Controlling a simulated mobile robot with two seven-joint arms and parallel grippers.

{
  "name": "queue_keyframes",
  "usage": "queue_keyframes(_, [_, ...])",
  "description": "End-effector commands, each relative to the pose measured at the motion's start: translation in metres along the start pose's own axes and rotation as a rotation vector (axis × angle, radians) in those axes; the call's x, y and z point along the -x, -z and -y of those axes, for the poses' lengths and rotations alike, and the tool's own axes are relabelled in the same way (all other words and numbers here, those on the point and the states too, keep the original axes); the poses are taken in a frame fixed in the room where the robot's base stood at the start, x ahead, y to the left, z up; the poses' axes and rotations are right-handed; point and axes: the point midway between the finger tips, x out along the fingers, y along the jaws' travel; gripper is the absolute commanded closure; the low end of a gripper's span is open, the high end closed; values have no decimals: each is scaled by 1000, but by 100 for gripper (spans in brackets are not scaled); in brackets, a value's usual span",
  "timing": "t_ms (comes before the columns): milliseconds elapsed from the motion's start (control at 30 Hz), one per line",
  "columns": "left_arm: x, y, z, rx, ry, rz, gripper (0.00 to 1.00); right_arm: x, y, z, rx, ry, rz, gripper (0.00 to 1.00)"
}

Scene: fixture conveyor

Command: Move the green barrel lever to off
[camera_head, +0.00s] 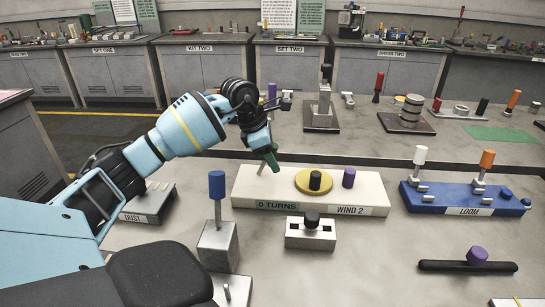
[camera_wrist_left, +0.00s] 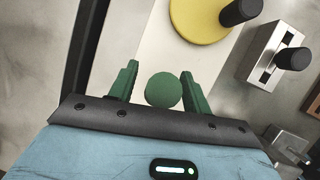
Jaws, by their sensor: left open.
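The white fixture box (camera_head: 285,187), labelled "0 TURNS" and "WIND 2", stands on the bench in the middle of the head view. A thin stem (camera_head: 261,169) rises from its left part toward my left gripper (camera_head: 269,157). In the left wrist view, the round end of the green barrel lever (camera_wrist_left: 163,90) lies between the green fingers of my left gripper (camera_wrist_left: 162,86), closer to the right finger. The gripper is open around it. In the head view the fingers mostly hide the barrel. My right gripper is not in view.
The box also bears a yellow disc with a black knob (camera_head: 315,182) and a purple knob (camera_head: 348,177). A blue-topped lever (camera_head: 217,187) stands to the left. A small black-knobbed switch block (camera_head: 311,232) is in front. The blue LOOM fixture (camera_head: 462,198) is at right.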

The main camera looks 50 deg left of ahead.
Motion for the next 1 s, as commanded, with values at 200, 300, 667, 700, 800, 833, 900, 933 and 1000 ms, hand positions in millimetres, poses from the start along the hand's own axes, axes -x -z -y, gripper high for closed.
queue_keyframes(200, [-4, 0, 0, 0, 0, 0, 51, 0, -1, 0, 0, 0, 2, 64])
queue_keyframes(300, [-4, 0, 0, 0, 0, 0, 51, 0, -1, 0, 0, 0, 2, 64])
queue_keyframes(667, [-3, 0, 0, 0, 0, 0, 96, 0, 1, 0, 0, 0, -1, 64])
queue_keyframes(700, [-3, 0, 0, 0, 0, 0, 100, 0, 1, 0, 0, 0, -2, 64])
queue_keyframes(800, [-3, 0, 0, 0, 0, 0, 100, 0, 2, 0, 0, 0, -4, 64])
queue_keyframes(833, [-3, 0, 0, 0, 0, 0, 100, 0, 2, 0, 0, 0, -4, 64])
queue_keyframes(900, [-3, 0, 0, 1, 0, 1, 100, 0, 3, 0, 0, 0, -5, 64])
queue_keyframes(933, [-3, 0, 0, 0, 0, 2, 100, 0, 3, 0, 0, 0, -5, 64])
queue_keyframes(1000, [-4, -1, 1, 1, 1, 5, 100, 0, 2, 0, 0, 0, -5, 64])
